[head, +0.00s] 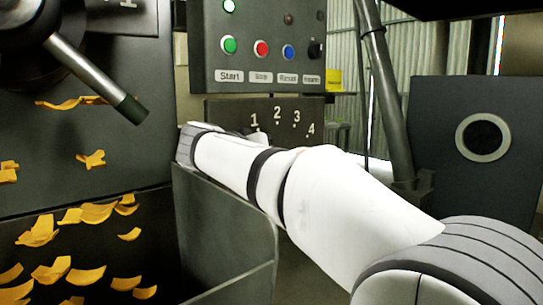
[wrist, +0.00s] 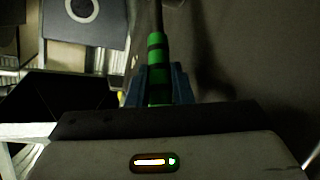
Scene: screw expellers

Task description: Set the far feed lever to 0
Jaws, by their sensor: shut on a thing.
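In the wrist view, a lever handle with a green grip and dark bands (wrist: 157,48) runs up between the two blue fingers of my gripper (wrist: 160,78). The gripper is shut on the grip. I take it as the far feed lever. In the head view, my white arm reaches to the dark scale plate (head: 239,112) and hides this lever and my fingers. The marks 1, 2, 3 and 4 show above the arm. The 0 mark and the lever's pointing are hidden.
A control panel (head: 205,50) with coloured buttons hangs just above the scale plate. A dark bin (head: 225,225) with orange flakes is below. A slanted pipe (head: 378,85) stands to the right.

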